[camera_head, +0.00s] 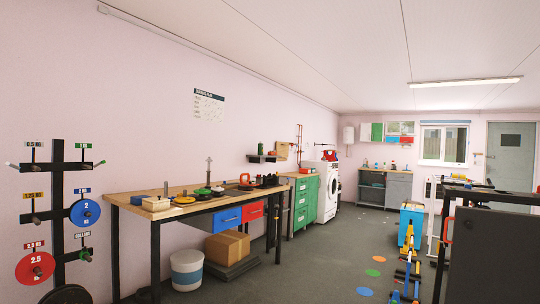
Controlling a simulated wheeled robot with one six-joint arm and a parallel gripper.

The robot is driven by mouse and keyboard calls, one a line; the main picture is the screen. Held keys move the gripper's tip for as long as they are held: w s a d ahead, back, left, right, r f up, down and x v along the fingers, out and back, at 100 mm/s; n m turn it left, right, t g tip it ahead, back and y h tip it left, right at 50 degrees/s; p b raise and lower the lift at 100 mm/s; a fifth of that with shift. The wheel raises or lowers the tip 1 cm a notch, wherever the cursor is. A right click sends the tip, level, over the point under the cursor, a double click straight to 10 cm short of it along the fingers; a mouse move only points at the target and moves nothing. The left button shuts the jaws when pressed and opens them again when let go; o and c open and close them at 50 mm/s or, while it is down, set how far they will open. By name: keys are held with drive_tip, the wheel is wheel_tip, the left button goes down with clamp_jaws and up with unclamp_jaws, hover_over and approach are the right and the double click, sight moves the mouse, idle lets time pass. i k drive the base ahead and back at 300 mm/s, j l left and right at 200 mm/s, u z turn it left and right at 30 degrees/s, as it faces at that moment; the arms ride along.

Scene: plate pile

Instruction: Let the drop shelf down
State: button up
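My gripper is not in view. I cannot pick out the drop shelf for sure. A small dark shelf (262,158) with items on it sticks out from the left wall above the far end of the workbench (150,192). A light wooden panel (282,151) is on the wall beside it; whether it is hinged is too small to tell. A large dark flat panel (495,255) stands upright at the lower right, close to me, by a black frame (490,193).
A weight rack (58,210) with coloured plates stands at left. A white bucket (187,270) and cardboard box (227,246) are under the bench. The middle floor (320,262) is mostly clear, with flat coloured discs.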

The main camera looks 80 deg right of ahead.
sight(282, 147)
drive_tip(key=z, duration=2.85)
drive_tip(key=i, duration=8.65)
